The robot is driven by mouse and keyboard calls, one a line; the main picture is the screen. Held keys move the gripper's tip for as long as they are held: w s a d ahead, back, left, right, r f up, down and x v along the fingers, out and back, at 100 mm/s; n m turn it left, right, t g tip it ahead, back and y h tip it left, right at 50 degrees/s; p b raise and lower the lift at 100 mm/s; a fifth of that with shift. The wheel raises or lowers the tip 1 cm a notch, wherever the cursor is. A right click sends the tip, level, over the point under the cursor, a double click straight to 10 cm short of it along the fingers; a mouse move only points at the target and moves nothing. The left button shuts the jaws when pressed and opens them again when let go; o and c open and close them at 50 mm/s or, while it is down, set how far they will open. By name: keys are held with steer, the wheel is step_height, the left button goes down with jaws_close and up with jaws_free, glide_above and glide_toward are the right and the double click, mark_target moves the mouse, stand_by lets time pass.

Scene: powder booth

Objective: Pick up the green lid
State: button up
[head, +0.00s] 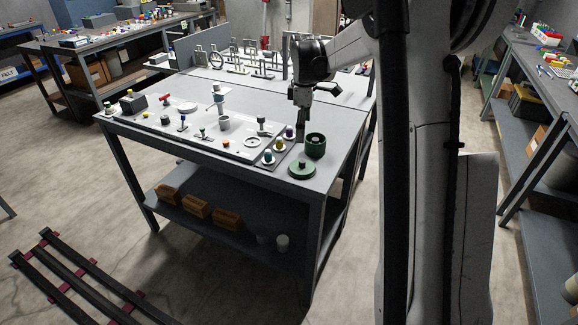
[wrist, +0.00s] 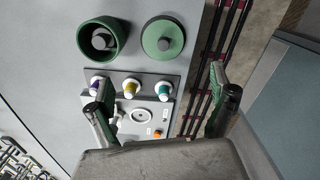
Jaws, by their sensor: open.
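The green lid (head: 302,170) is a flat round disc with a small knob in the middle. It lies on the grey table top near the front right corner. In the wrist view the lid (wrist: 163,28) is at the top middle, beyond my fingertips. A green round pot (head: 315,150) stands just behind the lid, apart from it. In the wrist view the pot (wrist: 84,40) is open-topped with a dark inside, left of the lid. My gripper (head: 301,138) is above the table, behind the lid and left of the pot. In the wrist view my gripper (wrist: 158,80) has its fingers wide apart with nothing held between them.
A pale panel (head: 190,128) with knobs and buttons covers the table left of the lid. A strip with several coloured knobs, one teal (head: 268,157), is close beside the lid. Bare table lies around the lid; the table edge is near.

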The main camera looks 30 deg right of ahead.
mark_target(302, 161)
step_height(302, 161, down, 8)
steer(key=shift+f, duration=0.1)
steer(key=shift+s+a+f+p, duration=0.1)
steer(key=shift+s+f+p, duration=0.15)
steer(key=shift+f, duration=1.15)
steer(key=shift+s+f+p, duration=0.1)
steer(key=shift+f+p, duration=0.15)
steer(key=shift+f, duration=1.1)
steer(key=shift+c, duration=0.3)
steer(key=c, duration=1.2)
steer(key=shift+r, duration=0.1)
